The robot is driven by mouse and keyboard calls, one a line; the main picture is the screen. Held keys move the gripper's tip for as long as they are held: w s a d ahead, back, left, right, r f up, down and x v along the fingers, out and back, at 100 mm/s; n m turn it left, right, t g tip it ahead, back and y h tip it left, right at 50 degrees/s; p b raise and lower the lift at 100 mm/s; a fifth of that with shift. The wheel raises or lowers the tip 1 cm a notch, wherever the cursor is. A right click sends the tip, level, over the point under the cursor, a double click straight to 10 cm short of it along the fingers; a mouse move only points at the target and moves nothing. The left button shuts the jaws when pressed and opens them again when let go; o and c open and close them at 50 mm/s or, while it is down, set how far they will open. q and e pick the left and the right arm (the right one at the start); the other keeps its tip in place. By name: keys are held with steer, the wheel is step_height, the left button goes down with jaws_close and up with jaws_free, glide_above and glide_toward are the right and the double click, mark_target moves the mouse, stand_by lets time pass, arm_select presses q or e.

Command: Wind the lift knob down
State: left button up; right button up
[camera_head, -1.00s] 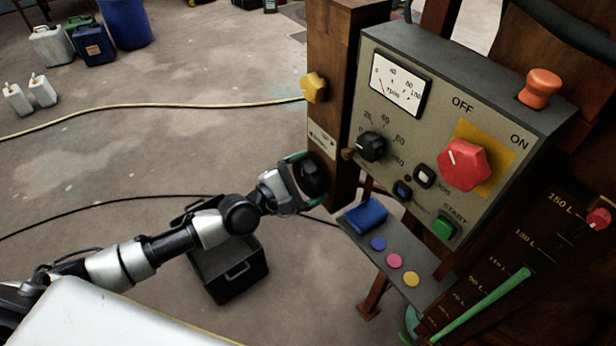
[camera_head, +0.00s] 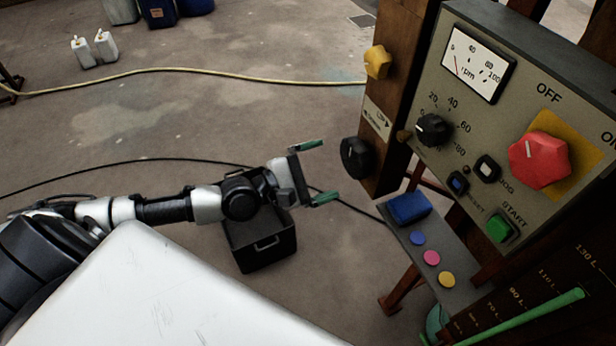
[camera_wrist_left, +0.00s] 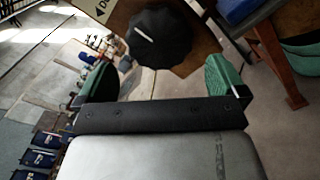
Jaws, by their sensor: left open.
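The black knob on the side of the wooden post (camera_head: 356,157), which I take as the lift knob, sits below a pale plate with an arrow (camera_head: 377,118). In the left wrist view, the knob (camera_wrist_left: 160,40) is ribbed with a white pointer line, and the label beside it is partly cut off. My left gripper (camera_head: 314,172) is open, its green-padded fingers apart and pointing at the knob, with a gap between. In the wrist view, the knob shows ahead between and beyond the fingertips (camera_wrist_left: 160,80). My right gripper is not in view.
The control panel (camera_head: 472,128) with a dial, black speed knob and red switch stands right of the post. A yellow knob (camera_head: 376,62) is higher on the post. A small shelf (camera_head: 455,290) juts out below. A black crate (camera_head: 233,245) stands on the floor under my left gripper.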

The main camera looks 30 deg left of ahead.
arm_select(q)
steer(key=v, duration=0.3)
steer(key=shift+b, duration=0.3)
